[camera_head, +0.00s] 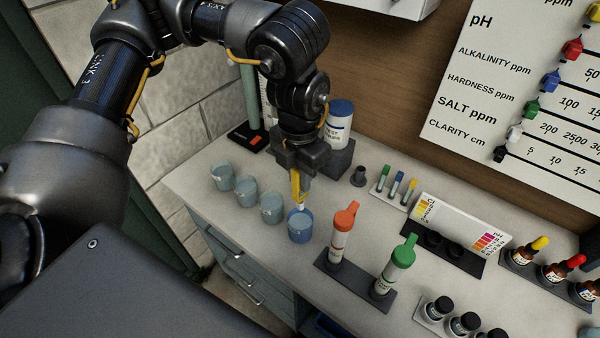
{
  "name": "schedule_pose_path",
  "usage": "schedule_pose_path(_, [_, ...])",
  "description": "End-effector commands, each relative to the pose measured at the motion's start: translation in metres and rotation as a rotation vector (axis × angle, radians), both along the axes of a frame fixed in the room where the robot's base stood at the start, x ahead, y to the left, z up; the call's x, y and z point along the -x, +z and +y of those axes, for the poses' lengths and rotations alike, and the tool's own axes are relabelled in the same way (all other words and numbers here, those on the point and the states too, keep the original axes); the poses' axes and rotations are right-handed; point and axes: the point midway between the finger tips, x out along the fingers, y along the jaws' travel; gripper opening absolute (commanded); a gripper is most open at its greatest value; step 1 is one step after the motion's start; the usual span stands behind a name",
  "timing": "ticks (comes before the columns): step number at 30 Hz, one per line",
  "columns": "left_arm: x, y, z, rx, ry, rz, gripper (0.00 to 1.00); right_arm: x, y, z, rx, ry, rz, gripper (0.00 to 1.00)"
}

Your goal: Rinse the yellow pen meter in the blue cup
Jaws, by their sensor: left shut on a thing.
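My left gripper (299,160) points down over the counter and is shut on the yellow pen meter (296,187). The pen meter hangs upright, its pale lower end at the mouth of the blue cup (300,228). I cannot tell how deep the tip sits in the cup. The blue cup is the front right one in a row, bluer than the other cups. My right gripper is not in view.
Pale blue-grey cups (246,189) stand left of the blue cup. An orange-capped tube (342,235) and a green-capped tube (396,268) stand close on its right. A white tub with blue lid (338,125) is behind. The counter's front edge (240,242) is near.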

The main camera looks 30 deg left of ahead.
Motion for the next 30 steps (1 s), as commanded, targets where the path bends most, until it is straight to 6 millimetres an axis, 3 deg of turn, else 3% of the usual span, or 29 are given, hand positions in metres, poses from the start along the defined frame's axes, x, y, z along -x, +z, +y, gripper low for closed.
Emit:
schedule_pose_path(6, [-0.002, 0.003, 0.000, -0.015, 0.162, -0.004, 0.00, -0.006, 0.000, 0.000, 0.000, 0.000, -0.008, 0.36])
schedule_pose_path(17, [-0.002, -0.001, 0.001, -0.017, 0.178, -0.003, 0.00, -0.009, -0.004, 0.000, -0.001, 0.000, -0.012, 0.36])
schedule_pose_path(30, [-0.002, -0.035, 0.001, -0.018, 0.177, -0.003, 0.00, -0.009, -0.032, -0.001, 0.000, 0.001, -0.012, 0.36])
